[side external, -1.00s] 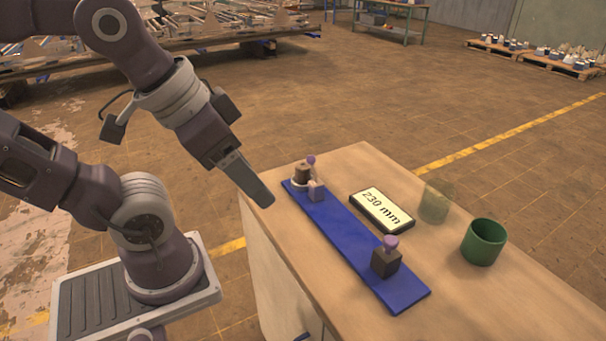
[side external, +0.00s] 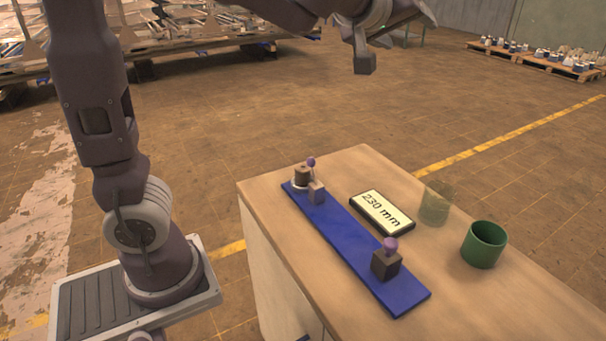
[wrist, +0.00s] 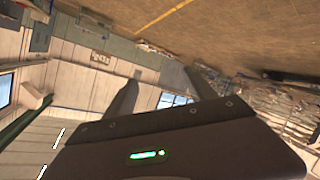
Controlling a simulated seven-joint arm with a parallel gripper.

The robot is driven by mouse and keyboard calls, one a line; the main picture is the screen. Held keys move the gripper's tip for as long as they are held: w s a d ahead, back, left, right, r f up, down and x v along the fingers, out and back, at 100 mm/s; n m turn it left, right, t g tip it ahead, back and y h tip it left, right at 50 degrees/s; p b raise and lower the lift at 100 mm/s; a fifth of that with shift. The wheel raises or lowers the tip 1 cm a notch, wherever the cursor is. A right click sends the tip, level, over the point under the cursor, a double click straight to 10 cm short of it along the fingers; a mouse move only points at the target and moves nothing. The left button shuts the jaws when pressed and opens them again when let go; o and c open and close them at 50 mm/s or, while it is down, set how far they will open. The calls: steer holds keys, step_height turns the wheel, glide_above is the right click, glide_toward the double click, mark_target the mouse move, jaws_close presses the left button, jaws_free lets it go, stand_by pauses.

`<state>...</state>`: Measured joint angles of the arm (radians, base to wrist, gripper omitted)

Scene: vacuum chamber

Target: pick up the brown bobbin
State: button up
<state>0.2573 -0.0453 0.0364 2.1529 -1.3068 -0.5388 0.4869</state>
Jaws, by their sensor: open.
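The brown bobbin (side external: 302,174) stands upright on a pale round base at the far left end of the blue plate (side external: 345,240). In the side view my gripper is high at the top edge, partly out of frame, well above and to the right of the bobbin. The wrist view shows no bobbin.
On the wooden bench (side external: 520,300) are a display reading 230 mm (side external: 382,212), a see-through greenish cup (side external: 435,203) and a solid green cup (side external: 484,244). A dark brown block with a purple knob (side external: 386,262) stands on the plate's near end. Air above the bench is clear.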

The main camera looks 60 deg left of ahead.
steer(key=s+a+f+n+g+y, duration=0.2)
steer(key=a+f+n+g+y, duration=0.25)
steer(key=a+f, duration=0.2)
steer(key=n+g+y, duration=0.2)
steer(key=g+y, duration=0.3)
steer(key=g, duration=0.3)
glide_above(306, 174)
steer(key=d, duration=0.4)
step_height(306, 174, down, 5)
steer(key=shift+m+t+h, duration=0.25)
steer(key=shift+t+h, duration=0.1)
step_height(306, 174, down, 21)
steer(key=shift+s+a+f, duration=0.1)
steer(key=x, duration=0.6)
steer(key=shift+s+a+f, duration=0.1)
steer(key=shift+a+f, duration=0.1)
steer(key=shift+f, duration=0.35)
jaws_close()
